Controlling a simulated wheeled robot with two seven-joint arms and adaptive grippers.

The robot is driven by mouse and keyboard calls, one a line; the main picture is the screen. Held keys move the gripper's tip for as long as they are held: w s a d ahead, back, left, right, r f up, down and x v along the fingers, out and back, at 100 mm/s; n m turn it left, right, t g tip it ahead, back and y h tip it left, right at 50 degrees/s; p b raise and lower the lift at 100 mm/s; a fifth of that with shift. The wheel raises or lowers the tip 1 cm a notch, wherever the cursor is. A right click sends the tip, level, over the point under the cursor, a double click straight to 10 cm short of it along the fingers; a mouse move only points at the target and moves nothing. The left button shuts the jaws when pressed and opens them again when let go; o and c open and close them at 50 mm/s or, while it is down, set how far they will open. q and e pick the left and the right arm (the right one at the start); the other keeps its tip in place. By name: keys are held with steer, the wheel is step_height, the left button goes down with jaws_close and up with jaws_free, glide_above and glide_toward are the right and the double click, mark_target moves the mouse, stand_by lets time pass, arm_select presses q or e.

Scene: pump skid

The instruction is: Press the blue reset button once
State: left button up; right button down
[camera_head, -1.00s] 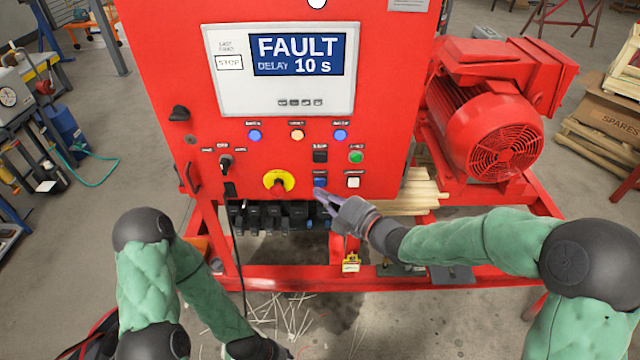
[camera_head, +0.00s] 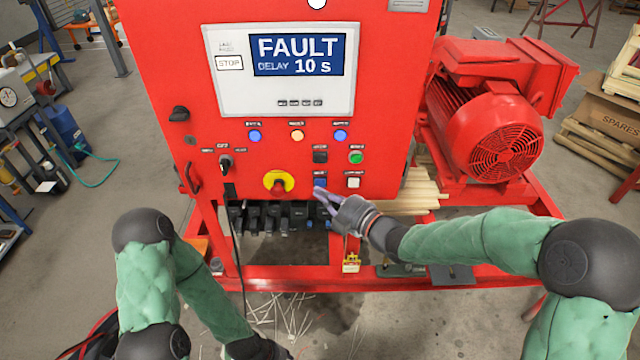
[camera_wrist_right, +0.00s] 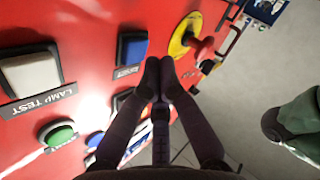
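The blue reset button (camera_head: 320,182) is a square button low on the red panel, just right of the yellow and red emergency stop. In the right wrist view it is the large blue square (camera_wrist_right: 133,48) above the RESET label. My right gripper (camera_head: 321,194) has its fingers together and empty, tips just below the button in the head view. In the right wrist view the closed fingertips (camera_wrist_right: 160,68) appear beside the button's edge; contact cannot be told. The display (camera_head: 299,54) reads FAULT, DELAY 10 s.
The emergency stop (camera_head: 279,182) is close to the fingertips. A white lamp test button (camera_head: 353,182) and a green button (camera_head: 356,157) sit to the right. A red motor (camera_head: 495,125) stands right of the panel. A cable hangs below the panel's left part.

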steer(key=shift+w, duration=0.25)
stand_by(0.4)
steer(key=shift+w+b, duration=0.2)
steer(key=shift+b, duration=0.1)
steer(key=shift+w, duration=0.4)
stand_by(0.6)
steer(key=shift+s, duration=0.2)
steer(key=shift+s+b, duration=0.55)
steer(key=shift+s, duration=0.1)
steer(key=s+b, duration=0.1)
steer(key=s, duration=0.4)
stand_by(0.5)
